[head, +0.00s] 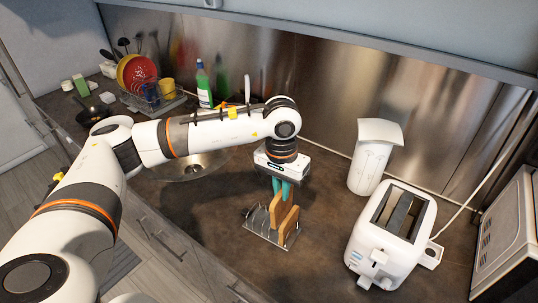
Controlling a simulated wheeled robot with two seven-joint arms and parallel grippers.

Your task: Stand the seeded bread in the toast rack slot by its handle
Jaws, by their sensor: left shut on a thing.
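The metal wire toast rack (258,230) stands on the dark counter in the middle of the head view, and its handle is hard to make out. Two brown bread slices stand upright at it: one (275,212) near the middle and one (289,225) at the right end. Seeds are too small to see. My left gripper (281,190) points down from above, its teal fingers shut on the top of the middle slice, low over the rack. The fingertips partly hide the slice's top, and whether its lower edge rests in a slot is unclear. My right gripper is out of view.
A white toaster (391,238) stands right of the rack, with a white canister (372,158) behind it. A sink (195,168), green bottle (203,85) and dish rack (158,102) lie to the left. A white appliance (508,240) is at the far right.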

